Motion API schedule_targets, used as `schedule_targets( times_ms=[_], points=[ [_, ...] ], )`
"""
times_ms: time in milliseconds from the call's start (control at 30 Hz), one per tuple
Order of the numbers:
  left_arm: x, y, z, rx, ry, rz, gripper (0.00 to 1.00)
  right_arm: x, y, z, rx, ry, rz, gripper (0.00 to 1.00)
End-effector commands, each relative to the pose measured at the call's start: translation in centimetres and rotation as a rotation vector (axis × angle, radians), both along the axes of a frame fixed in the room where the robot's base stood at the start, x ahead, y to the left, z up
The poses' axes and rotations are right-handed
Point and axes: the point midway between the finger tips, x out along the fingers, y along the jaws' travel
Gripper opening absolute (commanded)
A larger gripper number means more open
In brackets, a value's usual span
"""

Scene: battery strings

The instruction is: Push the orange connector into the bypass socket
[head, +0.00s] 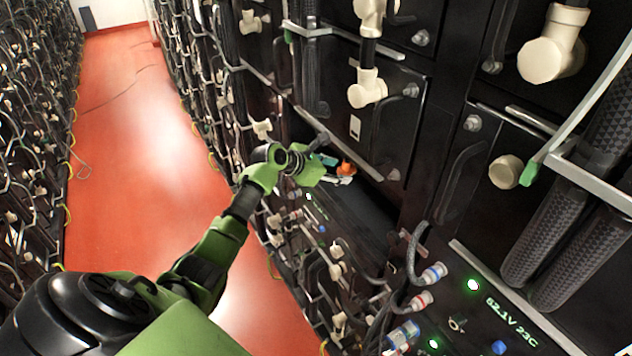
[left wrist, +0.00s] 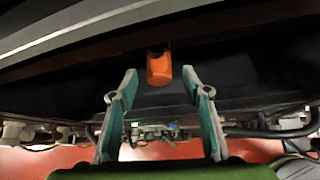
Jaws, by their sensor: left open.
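The orange connector (head: 346,168) shows in the head view just past the fingertips of my left gripper (head: 333,172), at the mouth of a dark slot in the battery rack. In the left wrist view the connector (left wrist: 159,68) is a small orange block with a dark top end. It sits centred ahead of the spread teal fingers of my left gripper (left wrist: 157,82), with a gap on each side. The left gripper is open and empty. I cannot make out the bypass socket. My right gripper is in neither view.
Black battery modules with handles and cream fittings (head: 550,50) fill the rack on the right. A lower panel (head: 500,310) carries green lights, a voltage readout and plugged cables. Another rack (head: 30,130) lines the left.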

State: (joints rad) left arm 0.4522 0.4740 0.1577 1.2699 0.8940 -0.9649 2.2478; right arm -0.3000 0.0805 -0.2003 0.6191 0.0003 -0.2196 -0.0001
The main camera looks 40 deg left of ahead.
Motion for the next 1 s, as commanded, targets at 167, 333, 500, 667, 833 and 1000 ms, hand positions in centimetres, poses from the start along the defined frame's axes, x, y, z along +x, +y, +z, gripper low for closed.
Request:
schedule_targets(
  times_ms=[167,333,500,667,833,1000],
  points=[
    [-4.0,1.0,-0.4,0.003,0.006,0.0,0.44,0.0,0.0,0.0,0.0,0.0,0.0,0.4],
    [-7.4,1.9,-0.2,0.002,0.005,0.0,0.44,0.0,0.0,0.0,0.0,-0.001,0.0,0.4],
    [-9.7,2.5,-0.2,0.001,0.004,0.0,0.44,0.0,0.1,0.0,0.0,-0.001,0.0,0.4],
    [-10.6,2.7,-0.1,0.0,0.003,-0.001,0.44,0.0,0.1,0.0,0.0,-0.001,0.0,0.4],
    [-10.7,2.7,-0.1,0.0,0.003,-0.001,0.44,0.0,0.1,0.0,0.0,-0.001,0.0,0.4],
    [-10.7,2.7,-0.1,0.0,0.002,0.0,0.44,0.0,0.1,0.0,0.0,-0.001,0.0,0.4]
  ],
)
